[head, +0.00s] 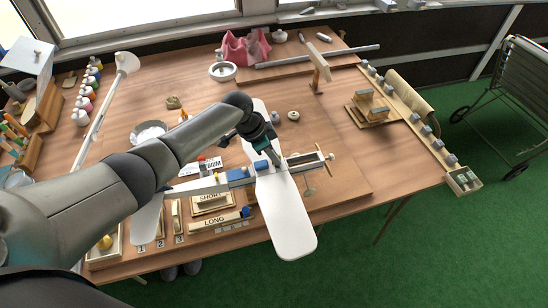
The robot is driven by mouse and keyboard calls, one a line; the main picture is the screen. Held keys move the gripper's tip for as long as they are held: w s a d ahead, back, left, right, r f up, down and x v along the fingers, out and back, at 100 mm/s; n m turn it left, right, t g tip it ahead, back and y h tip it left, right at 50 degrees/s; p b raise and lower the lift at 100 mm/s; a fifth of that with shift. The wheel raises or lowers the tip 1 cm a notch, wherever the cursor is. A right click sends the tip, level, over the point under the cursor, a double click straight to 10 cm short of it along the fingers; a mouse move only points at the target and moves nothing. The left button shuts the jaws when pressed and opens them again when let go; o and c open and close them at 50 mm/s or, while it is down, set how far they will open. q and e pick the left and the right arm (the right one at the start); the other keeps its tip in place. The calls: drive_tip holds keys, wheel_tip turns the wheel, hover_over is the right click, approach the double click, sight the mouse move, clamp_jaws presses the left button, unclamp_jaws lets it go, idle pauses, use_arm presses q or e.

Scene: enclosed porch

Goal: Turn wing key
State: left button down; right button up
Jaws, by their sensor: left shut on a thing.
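A model aircraft lies on the wooden table, with a long white wing (284,212) across a blue and grey body (238,177). A second white wing piece (147,217) lies to its left. My left gripper (272,158) reaches down onto the middle of the model, at the wing root. It is shut on a small part there, which seems to be the wing key; the fingers hide most of it. An open wooden frame with a rod (309,160) extends from the body to the right. My right gripper is not in view.
Trays labelled SHORT (211,206) and LONG (217,228) lie along the near edge. A small wooden block stand (370,112) is at right. The table between the model and that stand is mostly clear.

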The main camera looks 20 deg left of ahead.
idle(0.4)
use_arm(q)
drive_tip(key=c, duration=1.2)
unclamp_jaws()
drive_tip(key=shift+c, duration=0.2)
drive_tip(key=p+v, duration=0.2)
drive_tip(key=v, duration=1.3)
drive_tip(key=shift+r, duration=0.1)
